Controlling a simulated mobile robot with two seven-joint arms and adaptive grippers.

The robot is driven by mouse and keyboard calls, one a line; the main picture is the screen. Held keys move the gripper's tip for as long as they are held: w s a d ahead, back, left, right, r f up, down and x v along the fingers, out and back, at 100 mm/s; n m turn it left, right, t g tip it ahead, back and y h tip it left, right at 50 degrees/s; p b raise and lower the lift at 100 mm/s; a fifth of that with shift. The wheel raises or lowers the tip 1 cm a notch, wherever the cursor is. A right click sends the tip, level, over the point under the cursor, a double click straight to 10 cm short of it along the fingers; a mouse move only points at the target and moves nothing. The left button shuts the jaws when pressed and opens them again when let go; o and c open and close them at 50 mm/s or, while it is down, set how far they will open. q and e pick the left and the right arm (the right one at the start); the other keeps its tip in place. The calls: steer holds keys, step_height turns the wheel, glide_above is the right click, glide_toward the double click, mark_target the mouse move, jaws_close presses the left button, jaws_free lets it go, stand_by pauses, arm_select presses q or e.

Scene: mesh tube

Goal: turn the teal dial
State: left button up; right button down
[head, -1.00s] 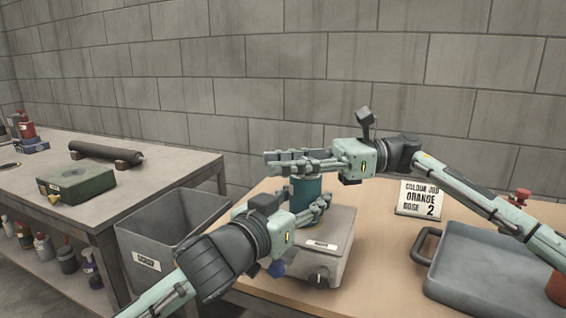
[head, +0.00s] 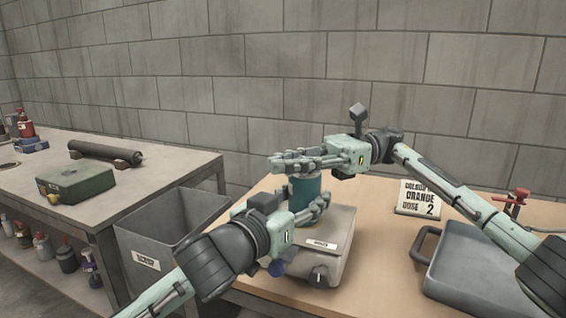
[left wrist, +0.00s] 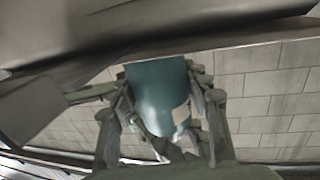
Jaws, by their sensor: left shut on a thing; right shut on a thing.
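The teal dial (head: 305,190) shows as an upright teal cylinder above a grey box (head: 335,245) with a label and a dark knob (head: 319,277). My left gripper (head: 312,211) is shut around its lower part from the side. The left wrist view shows the teal cylinder (left wrist: 160,95), with a pale patch, between the left fingers. My right gripper (head: 298,163) is shut at its upper end, with the fingers lying across it. The top is hidden behind those fingers, so I cannot see any marking there.
A grey bin (head: 165,228) stands between the wooden bench (head: 385,270) and the side table (head: 188,165). A red-topped item (head: 518,196) is behind my right forearm.

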steer(key=c, duration=1.4)
jaws_free()
steer(key=shift+o, duration=0.2)
steer(key=v, duration=0.7)
steer(key=shift+d, duration=0.25)
steer(key=shift+w, duration=0.1)
arm_select(q)
steer(key=o, duration=1.4)
steer(key=shift+c, duration=0.2)
